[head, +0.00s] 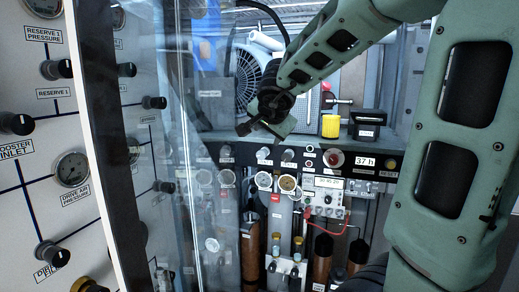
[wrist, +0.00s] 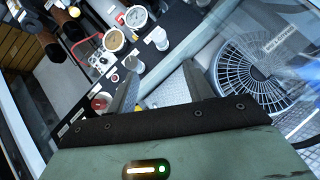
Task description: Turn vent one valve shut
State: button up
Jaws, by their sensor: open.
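I cannot read a vent one label in either view, so I cannot tell which knob is that valve. Black valve knobs (head: 57,69) stand on the white panel (head: 40,100) at the left of the head view. Pale knobs (head: 287,155) sit along a black strip in the middle; they also show in the wrist view (wrist: 134,64). My gripper (head: 262,122) hangs above and in front of this strip, its fingers partly hidden by its own body in the head view. In the wrist view my gripper (wrist: 160,82) has its two fingers apart with nothing between them.
A clear pane (head: 185,150) with a dark frame stands between the left panel and the bench. A round fan grille (head: 247,80), a yellow cup (head: 331,126) and a black box (head: 367,122) are behind the strip. Gauges (head: 264,181), a red cable (head: 325,229) and brown cylinders (head: 321,258) are below.

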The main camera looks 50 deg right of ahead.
aim_at(263, 152)
jog(key=b+x, duration=0.5)
jog(key=x, duration=1.1)
jog(key=shift+c, duration=0.3)
jog(key=c, duration=0.9)
